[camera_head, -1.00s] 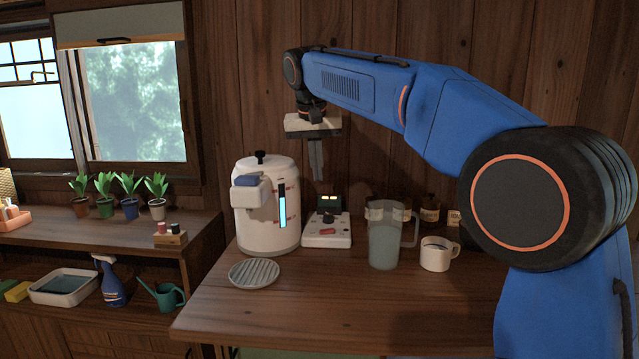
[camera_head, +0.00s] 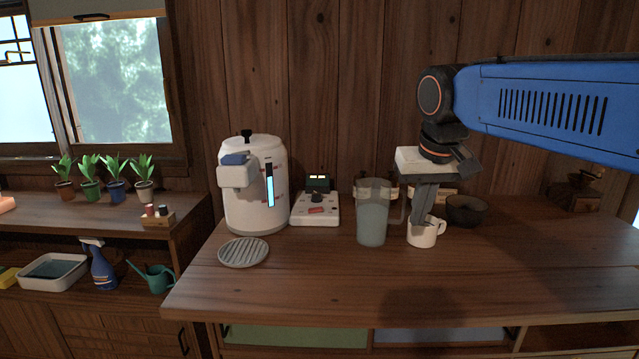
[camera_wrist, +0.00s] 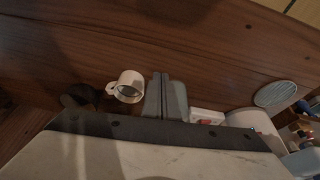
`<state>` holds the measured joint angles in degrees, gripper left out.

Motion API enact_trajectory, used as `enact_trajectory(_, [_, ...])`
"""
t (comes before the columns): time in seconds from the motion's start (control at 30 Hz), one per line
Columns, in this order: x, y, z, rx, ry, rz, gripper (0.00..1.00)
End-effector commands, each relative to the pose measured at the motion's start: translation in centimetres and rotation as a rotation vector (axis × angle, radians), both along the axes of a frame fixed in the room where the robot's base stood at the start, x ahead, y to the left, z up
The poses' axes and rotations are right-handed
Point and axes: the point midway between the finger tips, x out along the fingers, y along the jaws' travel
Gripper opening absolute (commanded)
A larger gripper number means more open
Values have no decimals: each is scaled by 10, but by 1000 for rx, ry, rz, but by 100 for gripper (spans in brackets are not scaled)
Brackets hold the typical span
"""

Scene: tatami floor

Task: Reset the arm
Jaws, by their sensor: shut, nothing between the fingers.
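My gripper (camera_head: 422,222) points down over the right part of the wooden counter in the head view. Its fingers are shut with nothing between them. In that view the fingers overlap the white mug (camera_head: 425,236) and hide part of it. The wrist view shows the closed fingers (camera_wrist: 166,82) with the mug (camera_wrist: 127,87) just to their left, apart from them in the picture. My blue arm reaches in from the right edge of the head view.
A clear pitcher (camera_head: 373,218) stands left of the mug, a dark bowl (camera_head: 466,210) right of it. Further left are a white dispenser (camera_head: 256,190), a small white device (camera_head: 316,208) and a round ribbed plate (camera_head: 244,252). The counter's front (camera_head: 330,290) is clear.

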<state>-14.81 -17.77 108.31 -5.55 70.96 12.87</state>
Motion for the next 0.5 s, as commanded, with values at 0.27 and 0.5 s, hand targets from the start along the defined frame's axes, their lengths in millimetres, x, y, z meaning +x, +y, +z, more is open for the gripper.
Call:
enact_trajectory(0.27, [-81,-46,-62,9,-25,1,0])
enact_trajectory(0.5, [-144,-71,-123,13,-48,1,0])
